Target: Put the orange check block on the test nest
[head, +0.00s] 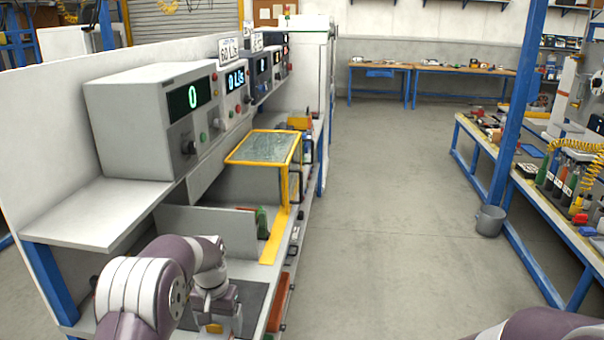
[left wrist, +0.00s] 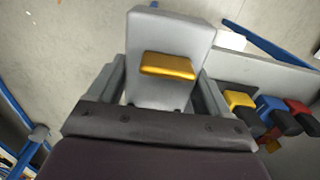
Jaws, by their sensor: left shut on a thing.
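My left gripper (head: 212,322) is low at the front of the left bench, over or near a dark mat (head: 252,297). In the left wrist view its two fingers (left wrist: 162,95) are shut on a grey block (left wrist: 172,35) with a yellow-orange bar (left wrist: 167,66) across it. I cannot tell whether this is the orange check block. An orange-red piece (head: 277,316) shows at the bench's lower right edge. I cannot pick out the test nest for sure. My right gripper is out of view; only part of my right arm shows.
A grey meter box (head: 140,125) with a green display stands on the shelf at left. A yellow-framed clear cover (head: 265,147) stands beyond the gripper. Yellow, blue and red black-ended pieces (left wrist: 270,105) line up right of the fingers in the wrist view. The floor aisle (head: 390,200) is clear.

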